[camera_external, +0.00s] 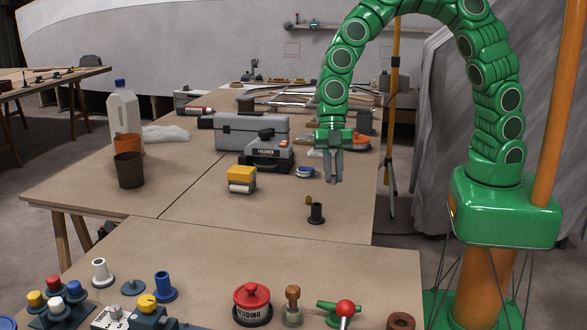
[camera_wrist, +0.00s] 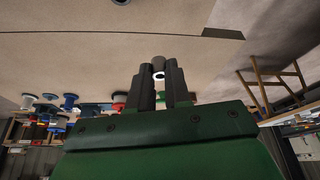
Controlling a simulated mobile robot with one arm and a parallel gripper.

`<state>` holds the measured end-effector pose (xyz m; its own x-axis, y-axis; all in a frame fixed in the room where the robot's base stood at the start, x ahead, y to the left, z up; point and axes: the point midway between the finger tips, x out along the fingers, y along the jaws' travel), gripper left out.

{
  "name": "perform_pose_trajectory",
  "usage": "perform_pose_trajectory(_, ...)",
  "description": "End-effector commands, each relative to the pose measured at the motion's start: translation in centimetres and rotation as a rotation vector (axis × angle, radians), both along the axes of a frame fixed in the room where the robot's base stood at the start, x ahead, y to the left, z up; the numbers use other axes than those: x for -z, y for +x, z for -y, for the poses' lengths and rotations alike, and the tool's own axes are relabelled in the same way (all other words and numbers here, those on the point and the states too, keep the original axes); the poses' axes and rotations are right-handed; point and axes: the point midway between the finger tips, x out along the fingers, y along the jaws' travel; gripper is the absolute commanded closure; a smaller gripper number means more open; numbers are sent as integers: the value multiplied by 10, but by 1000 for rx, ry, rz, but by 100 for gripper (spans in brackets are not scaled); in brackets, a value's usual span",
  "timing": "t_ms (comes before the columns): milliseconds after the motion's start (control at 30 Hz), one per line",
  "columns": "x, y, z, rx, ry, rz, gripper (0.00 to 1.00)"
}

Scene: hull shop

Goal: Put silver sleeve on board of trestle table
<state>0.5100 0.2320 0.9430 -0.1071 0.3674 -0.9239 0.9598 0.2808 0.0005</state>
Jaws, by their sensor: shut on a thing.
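My gripper (camera_external: 333,180) hangs fingers-down above the middle table, on its right side. In the wrist view my gripper (camera_wrist: 159,78) is shut on a small greyish cylinder with a bright ring-shaped end, which looks like the silver sleeve (camera_wrist: 158,60). In the external view the fingers largely hide it. A trestle table (camera_external: 30,88) with a brown board stands at the far left, with small tools lying on its board. Wooden trestle legs also show at the right of the wrist view (camera_wrist: 268,88).
A dark flanged sleeve (camera_external: 316,214) and a small yellow piece (camera_external: 309,199) stand below my gripper. A yellow block (camera_external: 241,179), a grey toolbox (camera_external: 240,131), a polisher case (camera_external: 266,157), a brown cup (camera_external: 129,170) and a white bottle (camera_external: 123,110) stand leftward. The front table holds several coloured parts.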

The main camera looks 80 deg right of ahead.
Motion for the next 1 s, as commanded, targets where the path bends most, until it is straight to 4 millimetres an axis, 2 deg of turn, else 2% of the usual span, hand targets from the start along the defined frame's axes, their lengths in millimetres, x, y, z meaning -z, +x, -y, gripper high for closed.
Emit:
perform_pose_trajectory(200,1,-16,-57,128,-1,3,100)
perform_pose_trajectory(500,2,-46,-131,317,-1,1,100)
perform_pose_trajectory(1000,0,-110,-232,588,-3,3,100)
